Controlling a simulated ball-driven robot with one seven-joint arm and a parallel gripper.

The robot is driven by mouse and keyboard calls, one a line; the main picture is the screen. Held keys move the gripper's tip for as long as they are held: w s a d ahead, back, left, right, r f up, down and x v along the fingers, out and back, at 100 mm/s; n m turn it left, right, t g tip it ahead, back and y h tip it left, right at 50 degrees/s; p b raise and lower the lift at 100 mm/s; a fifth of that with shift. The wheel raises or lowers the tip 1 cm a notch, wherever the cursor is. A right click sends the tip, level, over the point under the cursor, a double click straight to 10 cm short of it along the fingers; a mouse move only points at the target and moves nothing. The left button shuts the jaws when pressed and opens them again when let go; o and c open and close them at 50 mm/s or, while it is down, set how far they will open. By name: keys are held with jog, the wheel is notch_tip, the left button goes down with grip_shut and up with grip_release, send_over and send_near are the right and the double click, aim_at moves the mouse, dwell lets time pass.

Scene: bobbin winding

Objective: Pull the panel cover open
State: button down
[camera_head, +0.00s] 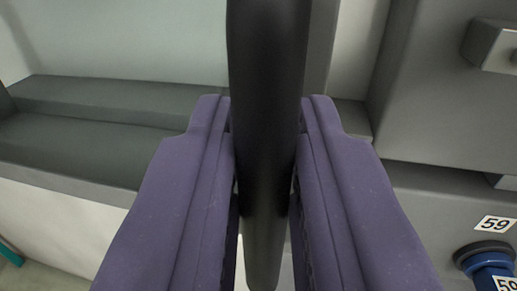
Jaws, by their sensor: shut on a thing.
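My gripper (266,112) has two purple fingers that reach up the middle of the view. They are shut on a thick, dark upright bar (267,60), one finger on each side of it. The bar looks like a handle; it runs from the top edge down between the fingers to a rounded lower end near the bottom edge. A grey upright strip (320,45) stands behind the bar. Whether this strip belongs to the panel cover cannot be told, and the bar's mounting is out of view.
A dark grey stepped ledge (80,140) lies at left above a pale front face. At right is a grey housing (435,100) with a small protruding block (490,45).

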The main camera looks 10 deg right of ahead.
jog(key=shift+w+a, duration=0.1)
jog(key=shift+a, duration=0.2)
jog(key=c, duration=1.2)
grip_release()
jog(key=s, duration=0.2)
jog(key=s+p, duration=0.1)
jog(key=s, duration=0.2)
jog(key=s+a, duration=0.1)
jog(key=s, duration=0.1)
jog(key=shift+s, duration=0.35)
jog(key=shift+f, duration=0.1)
